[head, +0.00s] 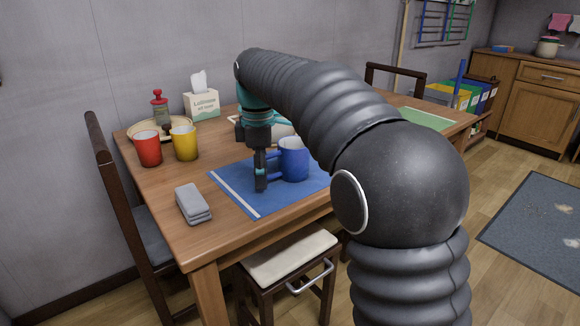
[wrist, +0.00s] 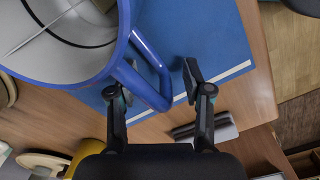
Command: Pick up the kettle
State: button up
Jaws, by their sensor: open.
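No kettle can be clearly made out. A blue mug (head: 294,160) stands upright on a blue mat (head: 235,184) on the table. In the wrist view the large blue vessel (wrist: 112,66) has a loop handle at its right side, and its inside is pale. My gripper (head: 261,180) is at the mug's left, by the handle. In the wrist view my open gripper (wrist: 153,88) has one finger on each side of the handle; I cannot tell whether either touches it. A cream rounded thing (head: 281,129) behind the mug is mostly hidden by my arm.
A red mug (head: 148,149) and a yellow mug (head: 185,143) stand at the left, near a tray with a red-topped jar (head: 160,113). A tissue box (head: 202,104) is behind. Grey folded cloths (head: 193,203) lie at the front left. A stool (head: 290,257) stands at the front.

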jog(key=shift+f, duration=0.45)
grip_shut()
jog(key=shift+r, duration=0.15)
